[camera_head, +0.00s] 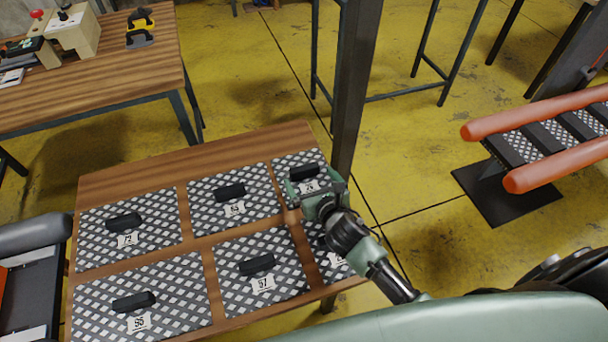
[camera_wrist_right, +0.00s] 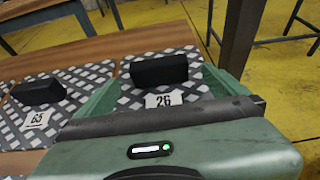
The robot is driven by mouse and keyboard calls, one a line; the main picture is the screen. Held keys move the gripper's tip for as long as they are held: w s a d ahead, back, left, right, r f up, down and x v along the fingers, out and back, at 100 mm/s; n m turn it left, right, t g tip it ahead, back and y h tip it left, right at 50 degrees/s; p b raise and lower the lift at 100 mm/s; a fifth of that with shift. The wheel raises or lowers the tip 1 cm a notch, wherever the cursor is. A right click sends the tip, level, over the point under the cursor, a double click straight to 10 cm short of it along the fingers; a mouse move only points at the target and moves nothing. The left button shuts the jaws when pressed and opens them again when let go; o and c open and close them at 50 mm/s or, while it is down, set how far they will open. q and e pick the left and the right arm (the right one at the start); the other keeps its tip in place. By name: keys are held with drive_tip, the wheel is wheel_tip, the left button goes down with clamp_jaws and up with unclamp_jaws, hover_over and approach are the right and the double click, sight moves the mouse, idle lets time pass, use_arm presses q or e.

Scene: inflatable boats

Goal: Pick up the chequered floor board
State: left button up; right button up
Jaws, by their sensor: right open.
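Several chequered floor boards lie flat on a wooden table, each with a black handle and a white number tag. The board tagged 26 (camera_head: 287,162) is at the table's far right corner. My right gripper (camera_head: 317,186) is open above its near edge and hides part of it. In the right wrist view, board 26 (camera_wrist_right: 128,100) shows ahead, its black handle (camera_wrist_right: 158,70) between the two green fingers and a little beyond them. The gripper holds nothing. Left of it lies another board (camera_head: 236,189), apparently tagged 65. My left gripper is out of view.
The near row holds board 57 (camera_head: 240,297) and one partly hidden under my right arm (camera_head: 310,240). A dark post (camera_head: 352,90) rises just behind the right corner. A second table (camera_head: 110,75) stands back left. An orange-tubed boat (camera_head: 560,110) is at right.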

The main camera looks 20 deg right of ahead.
sight(306, 172)
drive_tip(key=x, duration=0.5)
drive_tip(key=shift+w+a+r, duration=0.1)
drive_tip(key=shift+w+r, duration=0.05)
drive_tip(key=shift+r, duration=0.2)
drive_tip(key=c, duration=1.7)
drive_tip(key=shift+c, duration=0.2)
wheel_tip(306, 172, up, 20)
drive_tip(key=p, duration=0.3)
drive_tip(key=s+d+r+m+g+h, duration=0.1)
drive_tip(key=s+r+m+h, duration=0.2)
drive_tip(key=s, duration=0.6)
drive_tip(key=s+r+m+h, duration=0.3)
drive_tip(key=s+r+h, duration=0.1)
drive_tip(key=s, duration=0.4)
drive_tip(key=shift+s+d+g, duration=0.35)
drive_tip(key=shift+g, duration=0.05)
